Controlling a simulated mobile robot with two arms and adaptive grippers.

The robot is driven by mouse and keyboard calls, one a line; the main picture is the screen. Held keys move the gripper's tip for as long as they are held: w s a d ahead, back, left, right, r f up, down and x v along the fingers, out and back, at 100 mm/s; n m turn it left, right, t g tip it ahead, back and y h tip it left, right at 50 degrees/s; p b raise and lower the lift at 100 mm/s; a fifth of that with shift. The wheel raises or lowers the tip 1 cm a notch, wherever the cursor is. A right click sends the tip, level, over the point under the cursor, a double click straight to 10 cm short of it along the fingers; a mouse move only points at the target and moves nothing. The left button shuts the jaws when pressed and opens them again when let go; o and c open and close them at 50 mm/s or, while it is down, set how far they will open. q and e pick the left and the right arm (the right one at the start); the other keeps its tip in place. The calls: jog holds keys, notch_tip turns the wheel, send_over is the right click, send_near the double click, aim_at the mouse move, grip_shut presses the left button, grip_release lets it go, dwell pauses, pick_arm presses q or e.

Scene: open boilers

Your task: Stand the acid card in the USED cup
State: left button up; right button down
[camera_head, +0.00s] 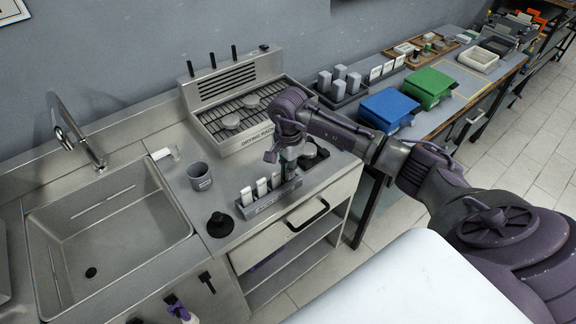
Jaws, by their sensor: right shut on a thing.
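A grey cup (199,176) with a small label, too small to read, stands upright on the steel counter, right of the sink. A grey rack (262,210) near the counter's front edge holds several upright white cards (262,188). My right gripper (290,164) points down at the right end of this rack. It is shut on what seems to be a card, mostly hidden by the fingers; its marking cannot be read. The gripper is to the right of the cup and apart from it. My left gripper is not in view.
A black round-based object (219,224) stands left of the card rack. Behind is a drying rack (240,117); a sink (107,235) lies left. Blue (388,109) and green (429,88) boxes stand on the right bench. Bare counter surrounds the cup.

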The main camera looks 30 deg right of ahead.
jog(key=shift+f, duration=0.15)
jog(key=c, duration=1.3)
grip_release()
jog(key=shift+o, duration=0.2)
jog(key=shift+r, duration=0.25)
jog(key=shift+w+r, duration=0.1)
jog(key=shift+r, duration=0.2)
notch_tip(320, 180, up, 10)
jog(key=b, duration=0.4)
jog(key=shift+r, duration=0.65)
jog(key=shift+a+f, duration=0.1)
